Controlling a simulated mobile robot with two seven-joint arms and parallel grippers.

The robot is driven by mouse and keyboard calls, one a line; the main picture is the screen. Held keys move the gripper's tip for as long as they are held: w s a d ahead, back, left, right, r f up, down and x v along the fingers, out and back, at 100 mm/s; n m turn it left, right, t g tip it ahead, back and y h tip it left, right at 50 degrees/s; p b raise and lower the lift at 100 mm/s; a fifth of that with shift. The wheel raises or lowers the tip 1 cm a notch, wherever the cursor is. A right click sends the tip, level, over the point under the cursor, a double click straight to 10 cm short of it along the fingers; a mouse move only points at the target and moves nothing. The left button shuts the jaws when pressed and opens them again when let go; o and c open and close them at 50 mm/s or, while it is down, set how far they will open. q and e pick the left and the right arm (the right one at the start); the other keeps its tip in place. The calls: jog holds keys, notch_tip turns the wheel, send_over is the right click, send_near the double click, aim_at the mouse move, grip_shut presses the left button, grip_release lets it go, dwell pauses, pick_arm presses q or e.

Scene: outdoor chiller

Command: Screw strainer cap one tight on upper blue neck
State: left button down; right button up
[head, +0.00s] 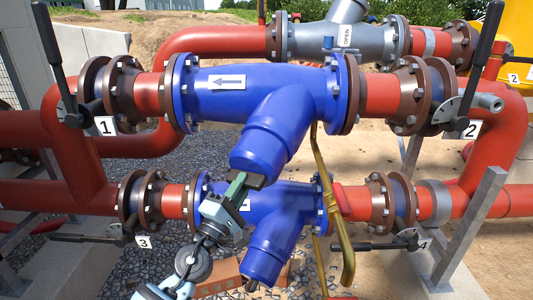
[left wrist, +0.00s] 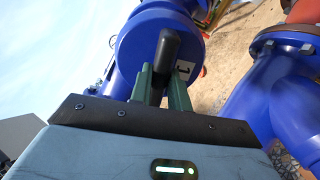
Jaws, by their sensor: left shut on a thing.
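The upper blue strainer (head: 290,92) lies between red pipes, and its neck (head: 283,118) slants down to the left. Strainer cap one (head: 258,150), also blue, sits at the neck's lower end; I cannot tell how tight it is. My left gripper (head: 240,184) is at the cap's end, shut on its dark handle. In the left wrist view the handle (left wrist: 168,48) stands between the green fingers (left wrist: 165,88), in front of the blue cap (left wrist: 132,50). My right gripper is not in view.
A lower blue strainer (head: 268,240) hangs just right of my left gripper. A brass-coloured bar (head: 334,215) hangs right of the neck. Valve levers numbered 1 (head: 48,40) and 2 (head: 487,45) stand at the sides. Bricks (head: 228,275) lie on the gravel below.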

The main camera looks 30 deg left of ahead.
pick_arm(q)
jog(key=c, duration=1.4)
grip_release()
jog(key=shift+w+a+r, duration=0.1)
jog(key=shift+r, duration=0.1)
jog(key=shift+c, duration=0.2)
jog(key=shift+o, duration=1.4)
jog(key=shift+f, duration=0.25)
jog(key=b+v, duration=0.1)
jog(key=v, duration=0.4)
jog(key=w+m+p, duration=0.1)
jog(key=m, duration=1.1)
jog(key=w+r+m+p, duration=0.1)
jog(key=w+m+p, duration=0.1)
jog(key=m, duration=1)
jog(key=w+r+m+p, duration=0.1)
jog(key=m, duration=1.1)
jog(key=shift+w+a+p, duration=0.1)
jog(key=shift+w+p, duration=0.2)
jog(key=shift+w, duration=0.05)
jog(key=shift+s, duration=0.1)
grip_shut()
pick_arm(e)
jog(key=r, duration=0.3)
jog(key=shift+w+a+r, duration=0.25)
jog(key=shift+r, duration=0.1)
